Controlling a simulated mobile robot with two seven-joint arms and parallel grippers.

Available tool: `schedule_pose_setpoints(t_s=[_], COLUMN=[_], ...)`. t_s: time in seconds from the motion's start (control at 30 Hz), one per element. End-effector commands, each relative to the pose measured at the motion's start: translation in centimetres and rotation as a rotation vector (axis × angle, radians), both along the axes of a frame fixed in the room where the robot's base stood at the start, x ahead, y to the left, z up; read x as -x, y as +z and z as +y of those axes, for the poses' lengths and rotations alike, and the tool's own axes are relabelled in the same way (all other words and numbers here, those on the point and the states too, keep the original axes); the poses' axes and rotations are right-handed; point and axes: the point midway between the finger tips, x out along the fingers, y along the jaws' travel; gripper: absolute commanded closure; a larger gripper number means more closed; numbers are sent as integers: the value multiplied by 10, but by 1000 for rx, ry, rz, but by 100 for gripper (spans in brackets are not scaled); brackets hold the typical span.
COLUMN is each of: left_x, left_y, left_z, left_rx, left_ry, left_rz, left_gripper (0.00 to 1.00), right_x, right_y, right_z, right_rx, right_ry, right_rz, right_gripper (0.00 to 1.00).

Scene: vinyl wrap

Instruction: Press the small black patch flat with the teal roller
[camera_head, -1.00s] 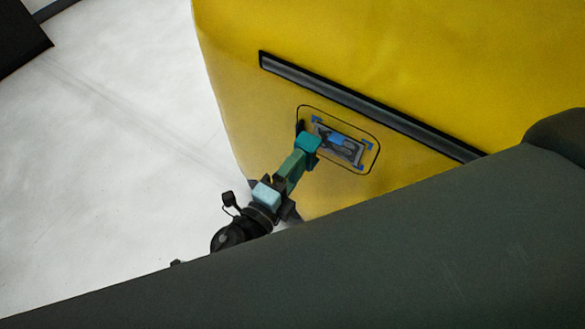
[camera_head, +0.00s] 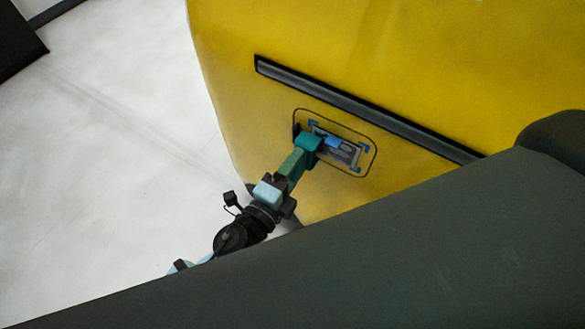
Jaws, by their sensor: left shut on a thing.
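My left gripper (camera_head: 276,190) is shut on the green handle of the teal roller (camera_head: 308,140). The roller's head lies over the left part of a small patch area (camera_head: 343,152) on the yellow panel, and hides some of it. The patch looks dark and greyish, with blue corner marks around it and a blue piece beside the roller head. It sits inside a black rounded outline. I cannot tell whether the roller touches the surface. My right gripper is not in view.
The yellow panel (camera_head: 420,60) carries a long black trim strip (camera_head: 360,108) above the outline. A large dark grey form covers the lower right. Pale floor (camera_head: 110,170) lies open at the left, with a dark object (camera_head: 18,45) at the upper left.

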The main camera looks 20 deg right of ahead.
Motion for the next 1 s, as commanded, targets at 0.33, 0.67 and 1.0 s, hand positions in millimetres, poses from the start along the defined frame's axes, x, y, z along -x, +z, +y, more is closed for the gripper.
schedule_pose_setpoints(t_s=[0.33,0.67,1.0], left_x=[13,18,24], left_y=[2,2,1], left_z=[-10,-13,-18], left_rx=[3,2,3], left_ry=[-1,0,-1], left_rz=[-1,-2,-1], left_gripper=[55,55,55], right_x=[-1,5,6], right_y=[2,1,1], right_z=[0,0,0], right_rx=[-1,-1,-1], right_ry=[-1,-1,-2], right_rz=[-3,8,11], right_gripper=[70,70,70])
